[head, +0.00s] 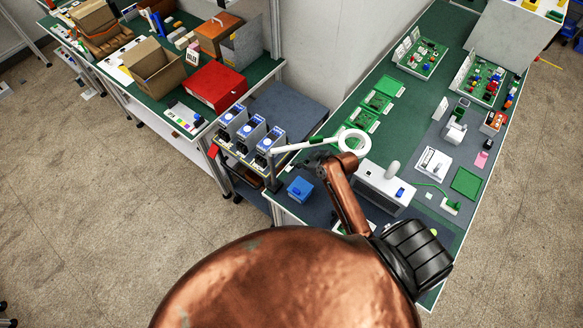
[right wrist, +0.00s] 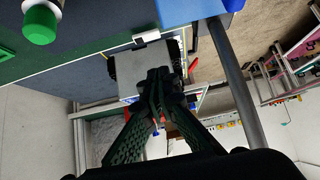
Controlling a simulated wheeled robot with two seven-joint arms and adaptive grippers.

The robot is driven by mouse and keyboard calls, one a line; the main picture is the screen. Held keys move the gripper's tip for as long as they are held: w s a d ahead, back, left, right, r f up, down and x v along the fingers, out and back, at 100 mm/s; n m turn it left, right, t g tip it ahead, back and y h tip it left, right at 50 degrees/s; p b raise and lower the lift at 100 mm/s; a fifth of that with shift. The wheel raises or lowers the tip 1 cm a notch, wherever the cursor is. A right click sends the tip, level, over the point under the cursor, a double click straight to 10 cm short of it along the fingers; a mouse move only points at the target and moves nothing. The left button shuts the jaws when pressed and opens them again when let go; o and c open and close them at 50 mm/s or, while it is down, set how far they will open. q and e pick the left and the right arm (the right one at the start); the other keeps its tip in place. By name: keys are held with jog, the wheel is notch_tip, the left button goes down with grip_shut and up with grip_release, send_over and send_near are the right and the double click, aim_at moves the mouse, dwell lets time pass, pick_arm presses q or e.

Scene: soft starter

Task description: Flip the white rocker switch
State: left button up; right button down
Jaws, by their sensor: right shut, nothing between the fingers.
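The white rocker switch is too small to make out in either view. My right gripper (head: 311,160) is beside the units, to their right, under the lamp arm in the head view. In the right wrist view my right gripper (right wrist: 158,78) is shut and empty, its fingertips together in front of a grey housing (right wrist: 134,66). I cannot tell whether the fingertips touch that housing. My left gripper is not in view.
A white ring lamp (head: 353,142) on a long arm hangs close above my right gripper. A blue box (head: 300,188) stands near it, also showing in the right wrist view (right wrist: 190,10). Circuit boards (head: 377,101) lie farther back.

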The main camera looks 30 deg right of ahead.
aim_at(290, 168)
jog(key=x, duration=0.5)
jog(key=shift+w+a+f, duration=0.15)
jog(key=shift+w+f, duration=0.05)
jog(key=shift+w, duration=0.05)
notch_tip(290, 168, down, 2)
jog(key=shift+s+f+p, duration=0.15)
jog(key=shift+f+p, duration=0.05)
jog(key=shift+p, duration=0.25)
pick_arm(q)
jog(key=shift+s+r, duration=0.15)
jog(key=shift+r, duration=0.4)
pick_arm(e)
jog(key=shift+f, duration=0.75)
